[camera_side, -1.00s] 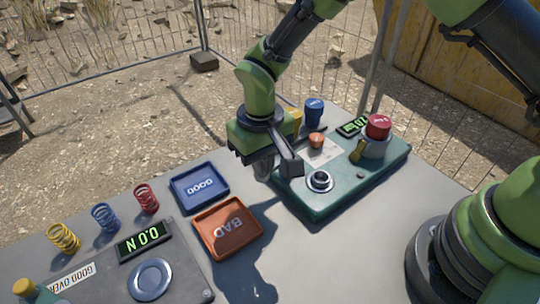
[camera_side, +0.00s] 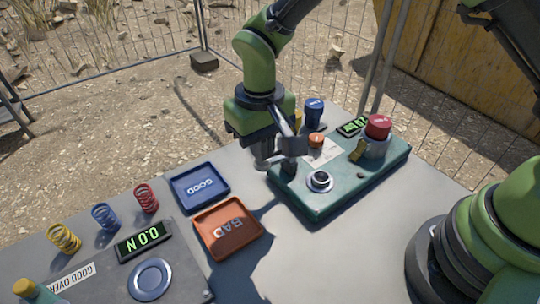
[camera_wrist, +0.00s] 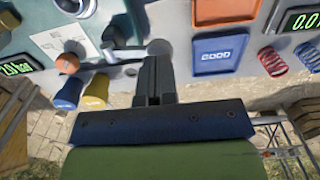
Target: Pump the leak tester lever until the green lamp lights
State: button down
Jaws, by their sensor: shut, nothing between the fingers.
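The leak tester is a green box (camera_side: 345,195) on the right of the table. In the wrist view, a grey metal lever (camera_wrist: 120,57) seems to run from beside the orange knob (camera_wrist: 67,63) toward a round end near my fingertips. My gripper (camera_side: 288,160) is shut and empty over the tester's left end, beside the lever; I cannot tell whether it touches. My gripper also shows in the wrist view (camera_wrist: 152,68). I cannot make out a lit green lamp.
A blue GOOD tray (camera_side: 200,187) and an orange BAD tray (camera_side: 228,227) lie left of the tester. Several coloured springs (camera_side: 105,217) and a scale with a round plate (camera_side: 151,279) stand further left. Blue (camera_side: 314,112) and yellow pieces stand behind the tester.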

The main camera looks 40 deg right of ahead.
dwell(0.3)
jog(key=shift+f, duration=1.85)
jog(key=shift+r, duration=1.9)
jog(key=shift+f, duration=0.15)
